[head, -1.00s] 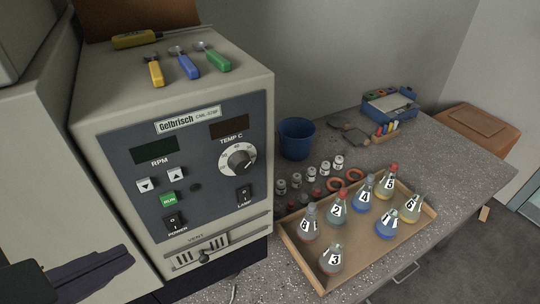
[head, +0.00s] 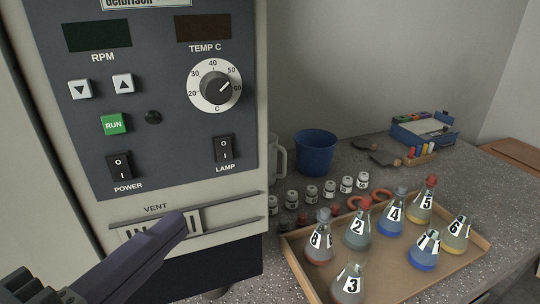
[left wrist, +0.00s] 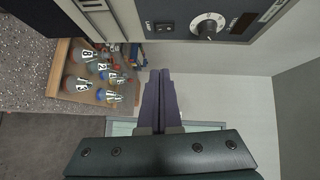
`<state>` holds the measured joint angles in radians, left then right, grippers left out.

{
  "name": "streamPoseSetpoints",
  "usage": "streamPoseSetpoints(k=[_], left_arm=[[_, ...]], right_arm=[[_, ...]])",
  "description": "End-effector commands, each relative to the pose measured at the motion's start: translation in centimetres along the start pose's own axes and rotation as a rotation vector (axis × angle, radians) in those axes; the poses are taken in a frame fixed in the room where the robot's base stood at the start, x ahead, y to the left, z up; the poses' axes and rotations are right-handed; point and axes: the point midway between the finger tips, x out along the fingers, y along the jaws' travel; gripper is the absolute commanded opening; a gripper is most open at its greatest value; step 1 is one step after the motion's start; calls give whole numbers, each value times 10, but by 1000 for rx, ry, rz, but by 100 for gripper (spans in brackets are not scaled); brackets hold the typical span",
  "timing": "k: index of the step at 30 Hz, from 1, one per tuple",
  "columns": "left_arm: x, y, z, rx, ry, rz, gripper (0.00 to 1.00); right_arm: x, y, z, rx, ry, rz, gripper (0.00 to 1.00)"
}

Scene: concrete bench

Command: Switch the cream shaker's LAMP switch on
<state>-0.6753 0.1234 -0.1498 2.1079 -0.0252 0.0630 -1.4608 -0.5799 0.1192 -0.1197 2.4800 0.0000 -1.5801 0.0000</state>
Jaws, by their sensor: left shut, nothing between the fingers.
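The cream shaker (head: 245,196) fills the left of the head view, with a dark front panel. Its LAMP switch (head: 223,149) is a black rocker marked O above and I below, right of the POWER switch (head: 120,165). I cannot tell which end of the LAMP rocker is pressed. The LAMP switch also shows at the top of the left wrist view (left wrist: 165,27). My left gripper (head: 185,224) is shut and empty, its purple fingers in front of the vent, below and left of the LAMP switch. In the left wrist view the shut fingertips (left wrist: 159,72) point toward the panel's lower edge, apart from the switch. My right gripper is not in view.
The temperature dial (head: 214,87) sits above the LAMP switch, and the green RUN button (head: 114,124) is to the left. A wooden tray (head: 292,262) of numbered flasks stands right of the shaker. A blue cup (head: 316,153) and several small vials are behind it.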

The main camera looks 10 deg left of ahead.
Motion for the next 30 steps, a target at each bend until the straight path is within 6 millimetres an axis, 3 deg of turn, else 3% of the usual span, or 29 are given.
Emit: streamPoseSetpoints(k=[11, 25, 30], left_arm=[[11, -2, 0, -4, -1, -2, 0], [104, -2, 0, -4, 0, -2, 0], [120, 0, 19, 0, 0, 2, 0]], right_arm=[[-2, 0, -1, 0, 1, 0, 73], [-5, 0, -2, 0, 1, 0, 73], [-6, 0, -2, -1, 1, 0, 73]])
